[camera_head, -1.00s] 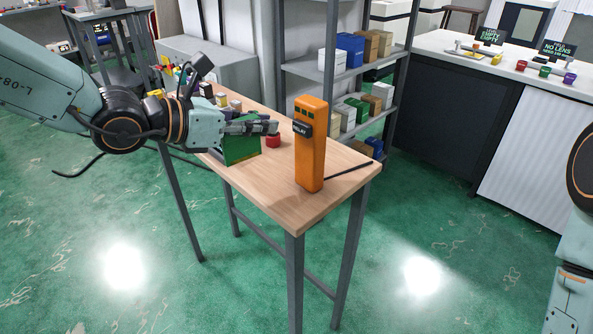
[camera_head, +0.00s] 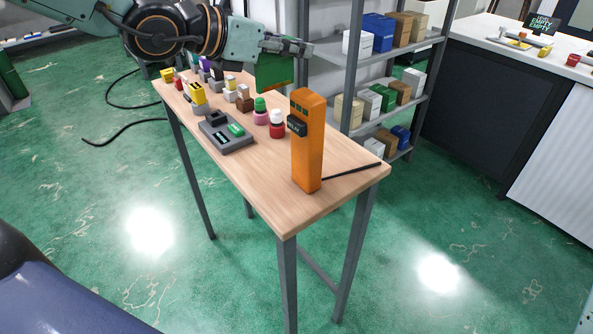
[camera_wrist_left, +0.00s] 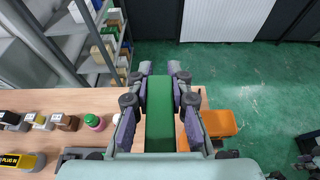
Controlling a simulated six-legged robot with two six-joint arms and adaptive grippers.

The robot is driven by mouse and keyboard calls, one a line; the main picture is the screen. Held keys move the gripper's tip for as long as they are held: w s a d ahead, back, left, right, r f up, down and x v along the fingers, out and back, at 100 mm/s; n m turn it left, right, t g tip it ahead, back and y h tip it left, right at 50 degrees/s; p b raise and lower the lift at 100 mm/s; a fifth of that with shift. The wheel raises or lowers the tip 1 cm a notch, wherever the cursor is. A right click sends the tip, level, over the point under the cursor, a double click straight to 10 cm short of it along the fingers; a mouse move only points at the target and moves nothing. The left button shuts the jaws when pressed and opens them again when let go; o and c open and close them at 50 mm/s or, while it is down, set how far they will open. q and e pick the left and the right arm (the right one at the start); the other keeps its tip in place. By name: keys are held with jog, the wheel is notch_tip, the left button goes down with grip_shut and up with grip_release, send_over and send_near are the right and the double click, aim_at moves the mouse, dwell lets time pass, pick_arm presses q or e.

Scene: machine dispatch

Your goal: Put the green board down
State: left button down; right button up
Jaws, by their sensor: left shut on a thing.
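My left gripper (camera_head: 290,50) comes in from the upper left and is shut on the green board (camera_head: 275,74). The board hangs tilted below the fingers, above the back part of the wooden table (camera_head: 270,196). In the left wrist view the green board (camera_wrist_left: 160,112) stands between the two fingers, with table surface and floor beyond it. I see no contact between the board and the table top. My right gripper is not in view.
An orange upright device (camera_head: 308,145) stands at the table's near end, beside a thin black rod (camera_head: 352,171). A shelf with boxes (camera_head: 377,32) stands behind.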

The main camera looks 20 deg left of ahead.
aim_at(292, 74)
pick_arm(q)
jog(key=f, duration=0.1)
jog(key=f+b, duration=0.1)
jog(key=f, duration=0.1)
jog(key=s+a+f+b, duration=0.1)
jog(key=shift+f, duration=0.2)
jog(key=f+b, duration=0.1)
jog(key=f, duration=0.3)
jog(key=f+b, duration=0.2)
jog(key=f, duration=0.2)
jog(key=f+b, duration=0.1)
jog(key=f, duration=0.3)
jog(key=shift+w+d+f, duration=0.25)
jog(key=shift+d+f, duration=0.05)
jog(key=shift+d, duration=0.05)
jog(key=shift+f+b, duration=0.3)
jog(key=shift+f, duration=0.05)
jog(key=shift+a, duration=0.2)
